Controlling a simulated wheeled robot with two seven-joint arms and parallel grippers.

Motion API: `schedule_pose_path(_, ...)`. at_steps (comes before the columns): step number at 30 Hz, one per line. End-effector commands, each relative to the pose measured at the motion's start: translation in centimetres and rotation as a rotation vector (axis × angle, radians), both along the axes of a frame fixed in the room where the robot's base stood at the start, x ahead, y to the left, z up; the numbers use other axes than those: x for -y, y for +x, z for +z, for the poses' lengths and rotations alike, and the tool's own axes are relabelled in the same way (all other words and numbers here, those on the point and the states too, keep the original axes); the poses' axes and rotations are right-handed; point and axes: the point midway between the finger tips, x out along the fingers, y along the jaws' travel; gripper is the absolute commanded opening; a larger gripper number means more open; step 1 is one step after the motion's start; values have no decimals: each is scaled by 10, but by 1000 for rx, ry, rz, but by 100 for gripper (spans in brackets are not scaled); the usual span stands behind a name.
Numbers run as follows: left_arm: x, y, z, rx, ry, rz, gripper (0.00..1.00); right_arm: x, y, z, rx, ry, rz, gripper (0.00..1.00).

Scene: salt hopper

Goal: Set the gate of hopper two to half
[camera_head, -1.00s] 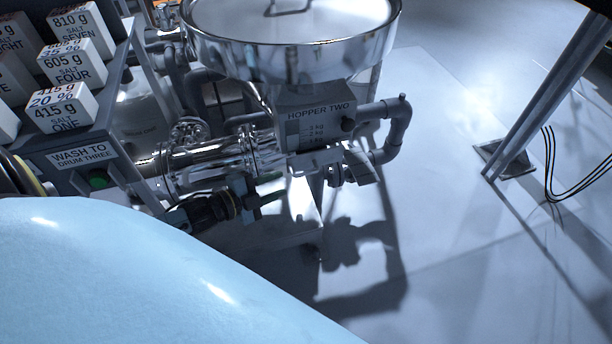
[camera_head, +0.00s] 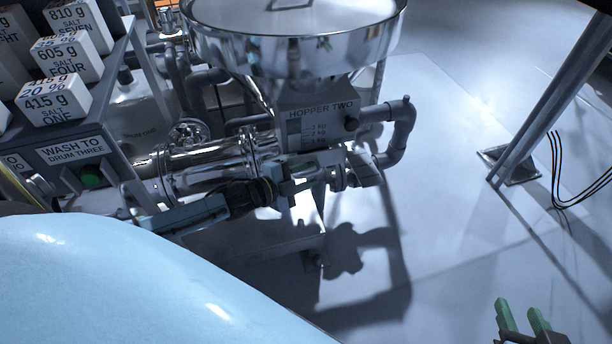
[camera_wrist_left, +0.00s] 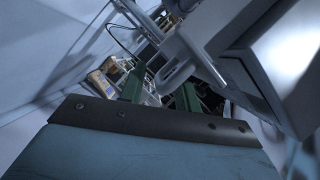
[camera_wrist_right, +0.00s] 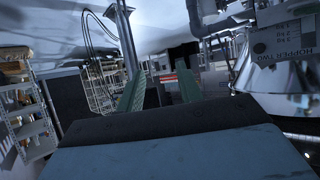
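Hopper two (camera_head: 290,58) is a shiny round vessel at the top of the head view. Its labelled box (camera_head: 318,128) with a kg scale hangs below it, and the label plate (camera_wrist_right: 283,45) also shows in the right wrist view. A flat grey angled piece (camera_head: 362,168) sits below the box; I cannot tell its gate setting. My left gripper (camera_head: 288,190) is below and left of that piece. In the left wrist view its green fingers (camera_wrist_left: 161,92) are apart, with a pale grey bar (camera_wrist_left: 177,72) beyond or between them. My right gripper (camera_head: 523,316) is open and empty, far lower right.
A rack of labelled salt blocks (camera_head: 53,103) and a panel with a green button (camera_head: 91,176) stand at left. A grey pipe (camera_head: 402,130) bends down right of the hopper. A post (camera_head: 550,90) and cables (camera_head: 583,190) are at right. The floor between is clear.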

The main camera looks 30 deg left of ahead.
Motion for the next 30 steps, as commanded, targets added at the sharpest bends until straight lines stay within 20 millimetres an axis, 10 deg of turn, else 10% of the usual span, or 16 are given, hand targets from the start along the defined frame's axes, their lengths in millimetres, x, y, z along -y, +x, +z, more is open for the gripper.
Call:
schedule_pose_path(9,0,1,0,0,0,0,31,-1,1,2,12,3,1,36)
schedule_pose_path(17,0,1,0,-1,0,-1,0,-1,1,2,11,3,1,36)
schedule_pose_path(30,6,-4,0,-4,-3,-1,0,4,-8,-9,-78,-20,-6,36)
